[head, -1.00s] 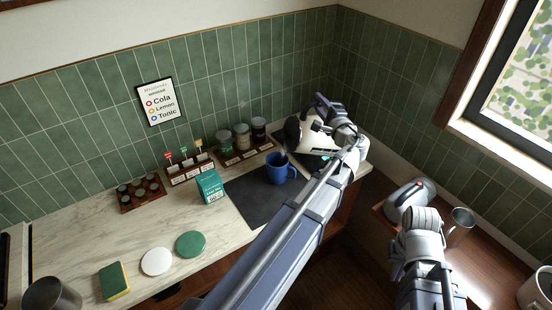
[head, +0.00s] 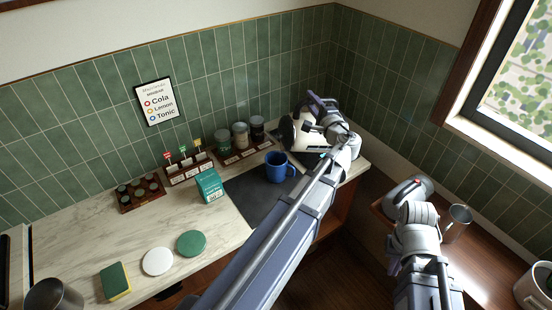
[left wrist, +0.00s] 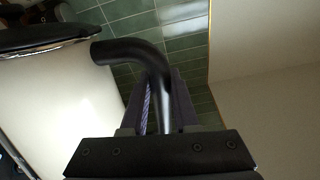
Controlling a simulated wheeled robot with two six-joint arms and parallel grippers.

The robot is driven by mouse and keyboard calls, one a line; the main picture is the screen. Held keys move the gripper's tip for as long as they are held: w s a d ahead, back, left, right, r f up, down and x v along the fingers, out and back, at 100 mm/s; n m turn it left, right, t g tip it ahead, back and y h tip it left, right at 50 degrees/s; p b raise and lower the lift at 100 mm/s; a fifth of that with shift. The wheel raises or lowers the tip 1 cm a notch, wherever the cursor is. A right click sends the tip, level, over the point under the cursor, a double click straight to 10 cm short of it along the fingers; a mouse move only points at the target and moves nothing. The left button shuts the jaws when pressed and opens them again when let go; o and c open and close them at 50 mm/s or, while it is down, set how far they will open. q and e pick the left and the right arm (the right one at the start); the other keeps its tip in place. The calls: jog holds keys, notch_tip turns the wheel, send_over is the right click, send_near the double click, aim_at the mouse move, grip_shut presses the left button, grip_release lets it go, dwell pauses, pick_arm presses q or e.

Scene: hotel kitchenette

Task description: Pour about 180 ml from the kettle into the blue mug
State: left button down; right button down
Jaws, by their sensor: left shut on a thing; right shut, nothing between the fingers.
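The blue mug (head: 277,167) stands upright on the dark mat; its contents cannot be made out. The white kettle (head: 308,137) with a black end is behind and right of the mug, partly hidden by my left arm. My left gripper (head: 320,106) is at the kettle. In the left wrist view its fingers are shut on the black kettle handle (left wrist: 155,62), beside the white kettle body (left wrist: 62,95). No stream of water is visible. My right gripper (head: 394,264) is low at the right, shut and empty, mostly hidden by its wrist.
A teal box (head: 209,186), a rack of jars (head: 240,150) and a sign holder (head: 188,172) stand left of the mug. A sponge (head: 115,281) and two round coasters (head: 190,243) lie nearer. A metal cup (head: 457,221) stands on the right wooden surface.

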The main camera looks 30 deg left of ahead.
aim_at(304, 100)
pick_arm(q)
jog(key=shift+s+a+r+n+p, duration=0.45)
jog(key=shift+s+a+n, duration=0.1)
jog(key=shift+s, duration=0.15)
pick_arm(e)
jog(key=shift+s+a+r, duration=0.1)
jog(key=shift+a+r, duration=0.25)
jog(key=shift+r, duration=0.05)
pick_arm(q)
jog(key=shift+s+a, duration=0.1)
jog(key=shift+s, duration=0.1)
jog(key=shift+s+a+r+n, duration=0.15)
jog(key=shift+r+n, duration=0.05)
jog(key=shift+n, duration=0.05)
pick_arm(e)
jog(key=shift+s+a+r, duration=0.1)
jog(key=shift+a+r, duration=0.1)
pick_arm(q)
jog(key=shift+w, duration=0.2)
jog(key=shift+d, duration=0.25)
jog(key=shift+s+a+r+n+p, duration=0.2)
jog(key=shift+s+a+n+p, duration=0.15)
jog(key=shift+s+n, duration=0.1)
pick_arm(e)
jog(key=shift+a+r, duration=0.2)
jog(key=shift+a, duration=0.05)
dwell(1.7)
